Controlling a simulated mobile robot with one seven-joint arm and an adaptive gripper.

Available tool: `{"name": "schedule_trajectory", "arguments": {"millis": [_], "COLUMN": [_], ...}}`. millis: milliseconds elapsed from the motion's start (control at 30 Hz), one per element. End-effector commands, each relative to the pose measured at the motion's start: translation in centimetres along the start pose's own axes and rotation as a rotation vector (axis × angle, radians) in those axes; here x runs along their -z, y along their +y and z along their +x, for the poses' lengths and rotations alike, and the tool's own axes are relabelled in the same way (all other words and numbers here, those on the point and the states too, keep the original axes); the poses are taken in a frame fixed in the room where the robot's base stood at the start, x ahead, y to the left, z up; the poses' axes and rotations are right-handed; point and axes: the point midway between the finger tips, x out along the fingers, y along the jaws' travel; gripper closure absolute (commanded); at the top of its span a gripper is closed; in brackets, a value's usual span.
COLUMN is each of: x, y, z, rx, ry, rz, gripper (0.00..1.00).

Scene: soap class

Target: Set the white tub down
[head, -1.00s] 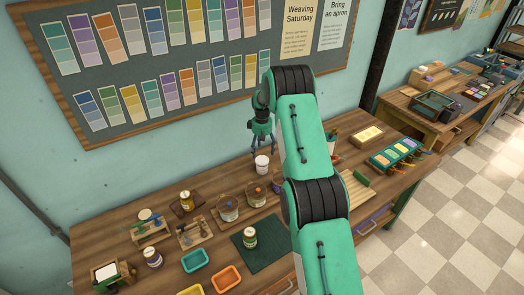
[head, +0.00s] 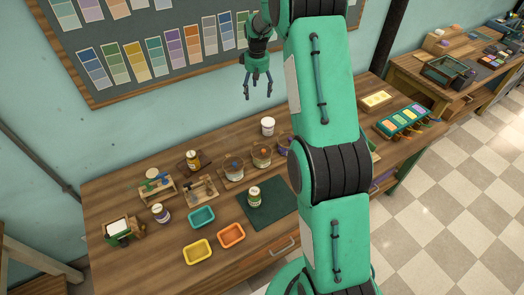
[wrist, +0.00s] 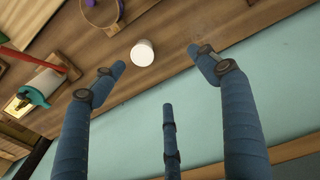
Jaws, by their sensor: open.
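The white tub (head: 268,126) stands upright on the wooden table (head: 130,200), near the wall-side edge. In the wrist view the tub (wrist: 143,53) shows from above, beyond my fingertips and touched by none of them. My gripper (head: 258,94) is open and empty, raised well above the tub and slightly to its left in the head view. Its blue fingers (wrist: 160,70) are spread wide in the wrist view.
Two round containers (head: 233,170) stand in front of the tub, with small jars and wooden stands to their left. A green mat (head: 280,200) holds a jar. Coloured trays (head: 202,217) lie at the front. My arm hides part of the table's right side.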

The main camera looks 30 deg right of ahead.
Motion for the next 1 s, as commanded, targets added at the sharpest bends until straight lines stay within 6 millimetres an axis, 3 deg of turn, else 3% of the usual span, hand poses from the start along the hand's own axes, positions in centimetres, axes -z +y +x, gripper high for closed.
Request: {"name": "schedule_trajectory", "arguments": {"millis": [100,500,1000], "x": [-0.8,-5.2,-13.4], "y": [-2.1,-8.9,-17.4], "z": [-4.0,-14.7,-24.8], "rx": [-0.010,-0.032,-0.047], "ry": [0.021,0.087,0.174], "rz": [0.007,0.040,0.078], "gripper": [0.26,0.26,0.26]}}
